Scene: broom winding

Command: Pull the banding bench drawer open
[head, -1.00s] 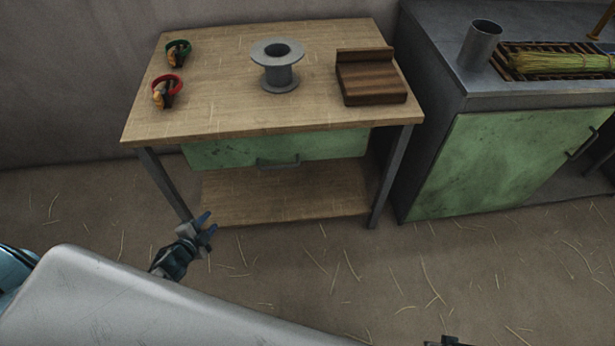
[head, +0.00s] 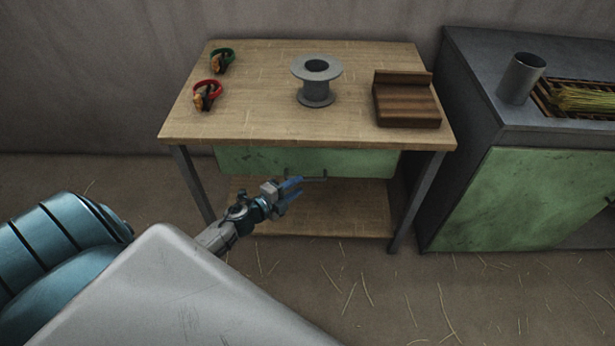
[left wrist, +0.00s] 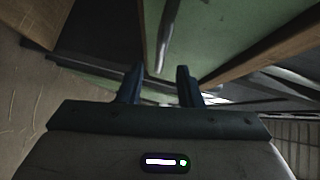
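The banding bench (head: 240,115) has a wooden top on dark metal legs. Its green drawer (head: 360,162) sits under the top and looks closed. The dark bar handle (head: 318,178) is on the drawer front, partly hidden behind my left gripper (head: 293,188). That gripper's blue fingers are apart, with nothing seen between them, in front of the drawer near the handle. In the left wrist view the two fingers (left wrist: 158,88) stand open, with the green drawer front (left wrist: 205,30) and the handle (left wrist: 166,40) beyond them. Contact with the handle does not show. My right gripper is out of view.
On the bench are a grey spool (head: 316,85), a brown wooden block (head: 407,105), a red ring tool (head: 207,95) and a green ring tool (head: 222,60). A lower shelf (head: 340,215) lies beneath. A metal cabinet (head: 510,195) stands at right. The straw-strewn floor in front is clear.

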